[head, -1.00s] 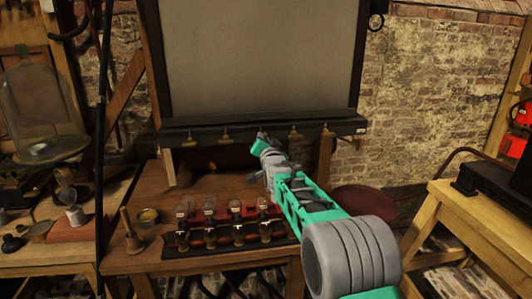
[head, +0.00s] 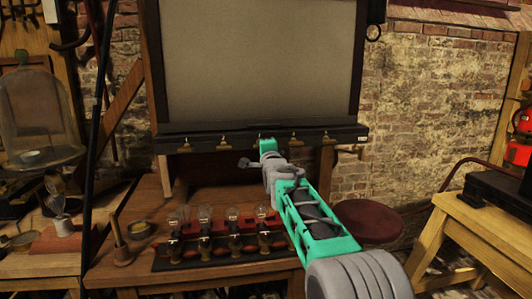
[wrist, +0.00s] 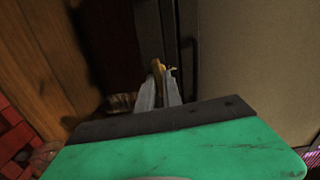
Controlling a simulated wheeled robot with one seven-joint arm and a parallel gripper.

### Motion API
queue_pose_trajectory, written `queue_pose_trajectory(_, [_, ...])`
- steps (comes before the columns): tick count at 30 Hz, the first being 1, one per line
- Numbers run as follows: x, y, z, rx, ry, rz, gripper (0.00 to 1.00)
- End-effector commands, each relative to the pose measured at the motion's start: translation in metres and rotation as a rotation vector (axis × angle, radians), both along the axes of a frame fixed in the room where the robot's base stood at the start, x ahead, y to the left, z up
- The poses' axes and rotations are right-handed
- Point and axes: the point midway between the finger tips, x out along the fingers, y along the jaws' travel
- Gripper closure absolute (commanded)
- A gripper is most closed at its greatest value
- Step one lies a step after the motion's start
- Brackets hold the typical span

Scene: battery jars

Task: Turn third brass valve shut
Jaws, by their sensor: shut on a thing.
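Several small brass valves hang in a row under the black ledge of the grey panel. In the head view I see the first (head: 185,147), second (head: 225,141), fourth (head: 295,140) and fifth (head: 325,137). The third is hidden behind my gripper (head: 267,143), which is at the ledge. In the wrist view my gripper (wrist: 163,80) is shut on the third brass valve (wrist: 158,66), a small part of which shows at the fingertips. How far the valve is turned cannot be told.
The black ledge (head: 240,137) runs just above the gripper. Below, several glass-topped jars (head: 205,222) stand in a row on the wooden table. A round red stool (head: 368,222) is right of my arm. A wooden bench (head: 450,225) stands farther right.

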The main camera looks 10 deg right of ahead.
Motion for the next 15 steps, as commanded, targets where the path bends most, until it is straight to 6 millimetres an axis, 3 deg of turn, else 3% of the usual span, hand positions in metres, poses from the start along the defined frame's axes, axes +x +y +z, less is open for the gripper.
queue_pose_trajectory(15, [0.0001, -0.0002, 0.0001, 0.112, -0.001, 0.000, 1.00])
